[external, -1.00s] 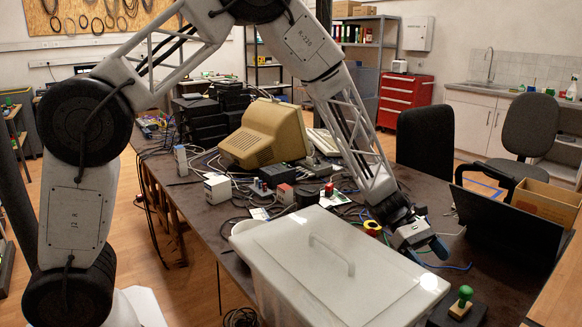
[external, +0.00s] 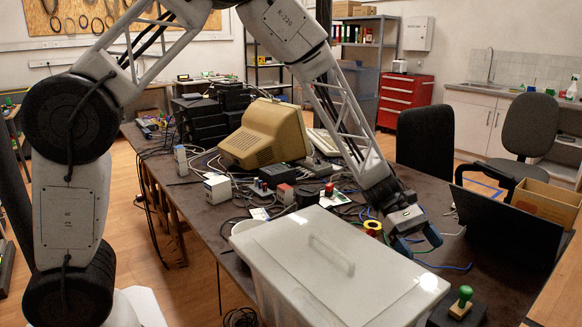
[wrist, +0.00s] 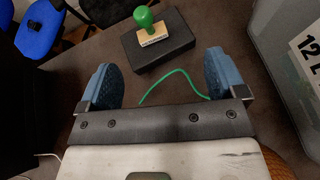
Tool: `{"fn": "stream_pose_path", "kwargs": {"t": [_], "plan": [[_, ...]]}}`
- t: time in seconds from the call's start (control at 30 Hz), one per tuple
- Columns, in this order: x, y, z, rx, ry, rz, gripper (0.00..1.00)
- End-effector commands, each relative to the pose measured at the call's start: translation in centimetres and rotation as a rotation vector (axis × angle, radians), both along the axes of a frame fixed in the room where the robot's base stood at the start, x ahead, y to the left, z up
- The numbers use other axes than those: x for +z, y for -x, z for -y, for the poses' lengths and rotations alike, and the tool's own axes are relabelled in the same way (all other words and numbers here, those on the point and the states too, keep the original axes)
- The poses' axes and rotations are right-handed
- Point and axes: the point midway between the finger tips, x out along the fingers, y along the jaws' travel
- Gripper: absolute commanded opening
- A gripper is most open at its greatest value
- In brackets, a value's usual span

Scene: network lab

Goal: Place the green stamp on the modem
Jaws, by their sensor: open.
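The green stamp (external: 463,299) has a round green handle and a wooden base. It stands upright on a flat black box (external: 441,318) at the table's near right; in the wrist view the stamp (wrist: 146,24) and box (wrist: 179,44) are ahead of the fingers. My gripper (external: 418,242) is open and empty above the table, behind and left of the stamp in the external view. In the wrist view, its blue pads (wrist: 160,72) are wide apart with nothing between them. I cannot tell for sure which dark device is the modem; a black device (external: 284,176) sits before the beige monitor.
A large lidded plastic bin (external: 335,265) stands just left of the stamp. A dark laptop (external: 510,222) and a cardboard box (external: 545,202) are to the right. A green cable (wrist: 178,75) lies below my fingers. Cables and small items crowd the table's middle.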

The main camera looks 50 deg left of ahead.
Motion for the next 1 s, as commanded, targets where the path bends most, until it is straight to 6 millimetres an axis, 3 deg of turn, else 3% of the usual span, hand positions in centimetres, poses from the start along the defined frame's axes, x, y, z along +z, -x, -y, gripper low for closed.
{"fn": "stream_pose_path", "kwargs": {"t": [0.3,0.77,1.0], "plan": [[7.0,5.0,-4.5,-0.149,-0.104,0.198,0.90],[13.8,12.4,-10.8,-0.347,-0.259,0.447,0.90],[16.9,17.1,-14.5,-0.467,-0.361,0.586,0.90]]}}
